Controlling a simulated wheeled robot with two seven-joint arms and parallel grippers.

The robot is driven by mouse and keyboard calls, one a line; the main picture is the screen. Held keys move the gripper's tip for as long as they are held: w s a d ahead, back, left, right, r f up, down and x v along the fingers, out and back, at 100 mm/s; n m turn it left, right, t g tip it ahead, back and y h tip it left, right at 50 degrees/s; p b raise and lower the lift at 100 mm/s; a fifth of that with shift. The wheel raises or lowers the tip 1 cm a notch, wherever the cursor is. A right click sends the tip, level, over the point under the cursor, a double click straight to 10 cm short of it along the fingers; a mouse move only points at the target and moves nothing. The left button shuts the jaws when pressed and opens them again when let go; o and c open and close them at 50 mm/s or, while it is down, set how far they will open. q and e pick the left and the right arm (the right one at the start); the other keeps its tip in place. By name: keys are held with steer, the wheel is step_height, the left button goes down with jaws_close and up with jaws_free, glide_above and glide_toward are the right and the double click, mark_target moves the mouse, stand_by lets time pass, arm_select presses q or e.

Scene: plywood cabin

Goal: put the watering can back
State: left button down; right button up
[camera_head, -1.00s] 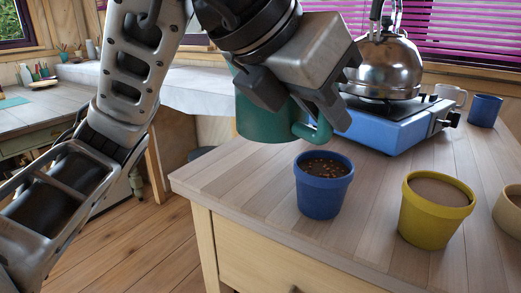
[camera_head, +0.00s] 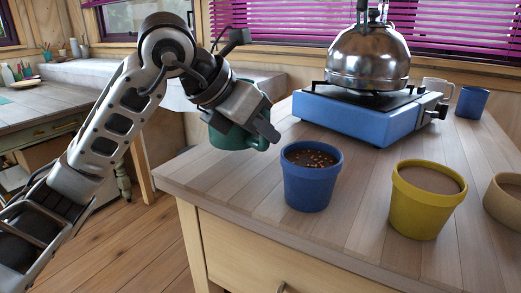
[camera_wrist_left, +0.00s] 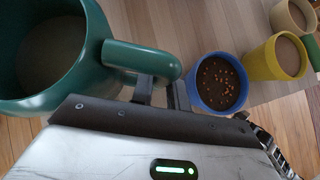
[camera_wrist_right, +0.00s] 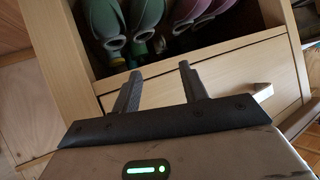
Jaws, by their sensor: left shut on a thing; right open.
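The watering can (camera_head: 232,137) is a teal-green vessel with a loop handle. My left gripper (camera_head: 266,128) is shut on it at the handle (camera_wrist_left: 135,58) and mostly covers it in the head view. The can is at the left part of the wooden countertop (camera_head: 215,180); I cannot tell whether it touches the surface. In the left wrist view its open top (camera_wrist_left: 52,50) shows at the upper left, and no spout is visible. My right gripper (camera_wrist_right: 158,92) is open and empty, in front of a wooden cabinet front.
A blue pot (camera_head: 310,182), a yellow pot (camera_head: 425,205) and a tan pot (camera_head: 505,205) stand right of the can. A metal kettle (camera_head: 368,58) sits on a blue stove (camera_head: 360,117) behind. In the right wrist view, green and pink items (camera_wrist_right: 145,25) fill an open compartment.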

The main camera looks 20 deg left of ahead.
mark_target(258, 146)
arm_select(q)
steer(key=f, duration=0.2)
steer(key=shift+w+a+f, duration=0.2)
steer(key=shift+a+f, duration=0.05)
steer(key=shift+f, duration=0.05)
steer(key=shift+f+b, duration=0.3)
steer(key=shift+f, duration=0.2)
steer(key=shift+f, duration=0.15)
steer(key=c, duration=1.4)
jaws_free()
steer(key=shift+o, duration=0.2)
